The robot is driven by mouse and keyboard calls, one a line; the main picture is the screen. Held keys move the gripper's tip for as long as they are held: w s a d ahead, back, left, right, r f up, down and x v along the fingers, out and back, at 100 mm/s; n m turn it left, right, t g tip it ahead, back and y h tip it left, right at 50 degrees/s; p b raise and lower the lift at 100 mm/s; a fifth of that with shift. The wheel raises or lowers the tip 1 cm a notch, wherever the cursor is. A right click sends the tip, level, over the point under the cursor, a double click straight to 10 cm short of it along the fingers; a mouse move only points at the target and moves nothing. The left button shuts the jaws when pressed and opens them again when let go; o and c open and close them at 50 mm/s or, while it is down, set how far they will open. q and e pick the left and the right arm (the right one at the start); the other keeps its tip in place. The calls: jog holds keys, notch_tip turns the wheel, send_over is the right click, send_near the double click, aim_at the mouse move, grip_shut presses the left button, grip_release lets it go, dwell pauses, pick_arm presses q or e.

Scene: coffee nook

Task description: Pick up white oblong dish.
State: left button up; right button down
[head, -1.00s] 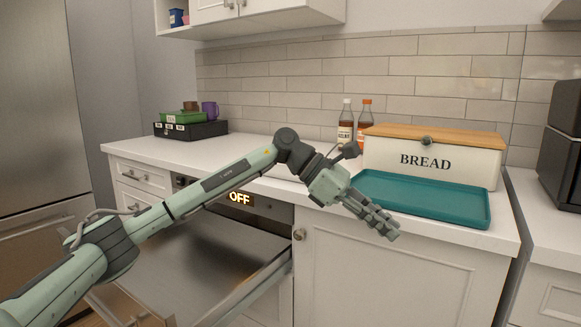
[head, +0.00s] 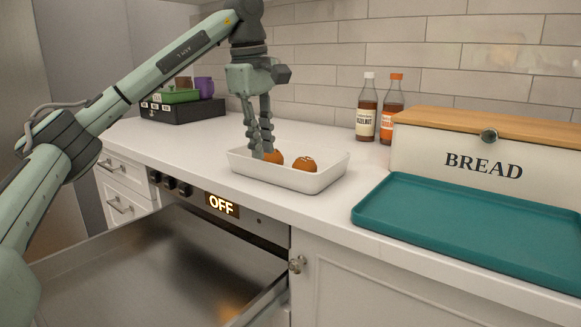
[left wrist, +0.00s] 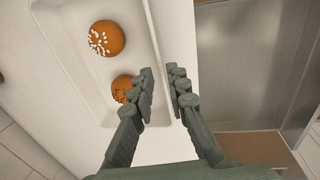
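The white oblong dish (head: 306,182) stands on the counter above the oven and holds two orange-brown buns, one (head: 305,164) in the open and one (head: 273,157) partly behind my fingers. In the left wrist view the dish (left wrist: 66,55) fills the upper left. My left gripper (head: 261,151) points down over the left part of the dish. In the left wrist view its fingers (left wrist: 165,80) are apart, with the dish's rim on the oven side showing between them. I cannot tell whether they touch it. My right gripper is out of view.
A teal tray (head: 470,232) and a bread box (head: 470,160) are to the right. Two syrup bottles (head: 366,108) stand behind. A dark organizer (head: 182,110) is at the back left. The oven door (head: 165,265) hangs open below.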

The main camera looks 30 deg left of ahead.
aim_at(266, 178)
pick_arm(q)
jog(key=shift+s+f, duration=0.1)
jog(key=shift+f, duration=0.3)
jog(key=f, duration=0.2)
jog(key=w+f, duration=0.1)
jog(key=f, duration=0.2)
jog(key=shift+c, duration=0.2)
grip_shut()
jog(key=shift+r, duration=0.15)
